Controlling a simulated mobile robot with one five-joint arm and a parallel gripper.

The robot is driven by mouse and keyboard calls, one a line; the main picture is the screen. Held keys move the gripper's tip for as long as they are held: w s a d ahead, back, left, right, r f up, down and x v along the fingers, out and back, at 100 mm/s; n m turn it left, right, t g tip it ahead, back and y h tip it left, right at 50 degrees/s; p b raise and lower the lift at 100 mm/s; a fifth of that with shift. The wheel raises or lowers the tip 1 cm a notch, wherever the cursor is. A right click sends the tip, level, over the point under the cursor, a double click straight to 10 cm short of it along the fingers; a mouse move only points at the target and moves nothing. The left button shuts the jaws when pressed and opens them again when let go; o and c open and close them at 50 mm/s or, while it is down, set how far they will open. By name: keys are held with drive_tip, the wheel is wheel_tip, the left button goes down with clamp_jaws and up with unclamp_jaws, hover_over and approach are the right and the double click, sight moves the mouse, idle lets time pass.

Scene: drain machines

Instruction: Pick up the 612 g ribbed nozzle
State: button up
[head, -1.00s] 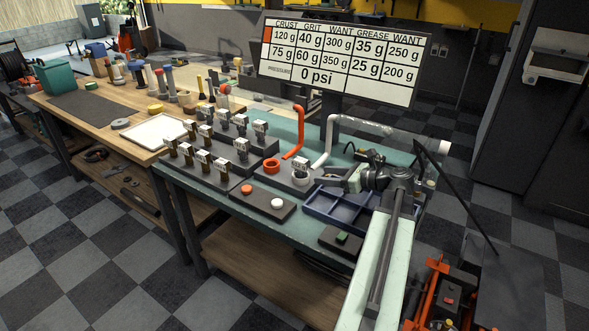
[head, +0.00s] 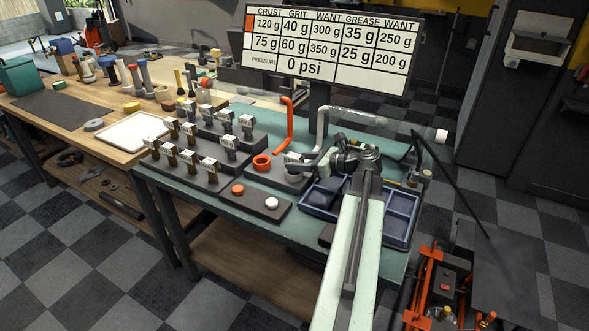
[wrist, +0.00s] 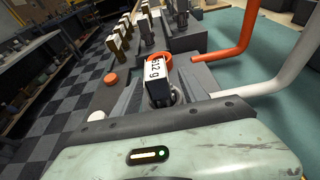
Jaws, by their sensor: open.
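The ribbed nozzle (wrist: 157,88) stands upright in the wrist view, with a white label that appears to read 612 g. Its label (head: 292,157) also shows in the head view, beside the orange ring; my gripper hides much of the rest. My gripper (wrist: 160,93) is open, with one jaw on each side of the nozzle and the nozzle between them. I cannot tell whether either jaw touches it. In the head view my gripper (head: 296,167) reaches in from the right at the nozzle's stand.
An orange ring (head: 262,162) and orange pipe (head: 287,125) are close to the nozzle. A white pipe (head: 321,130) rises behind. Several other labelled nozzles stand in racks to the left. A blue divided tray (head: 400,215) lies under my arm. Red and white buttons (head: 254,196) are in front.

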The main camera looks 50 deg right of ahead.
sight(287, 161)
drive_tip(key=b+x, duration=0.1)
drive_tip(key=x, duration=0.3)
drive_tip(key=shift+w+a+f, duration=0.1)
drive_tip(key=shift+w+a, duration=0.1)
drive_tip(key=shift+w, duration=0.15)
clamp_jaws()
wheel_tip(287, 161, up, 4)
drive_tip(key=p, duration=0.3)
drive_tip(key=shift+f, duration=0.1)
drive_tip(key=shift+s+p, duration=0.4)
drive_tip(key=shift+p, duration=0.05)
drive_tip(key=f+v, duration=0.1)
drive_tip(key=v, duration=0.6)
drive_tip(key=s+a+f+p+v, duration=0.1)
drive_tip(key=f+v, duration=0.1)
drive_tip(key=v, duration=0.6)
drive_tip(key=shift+a, duration=0.3)
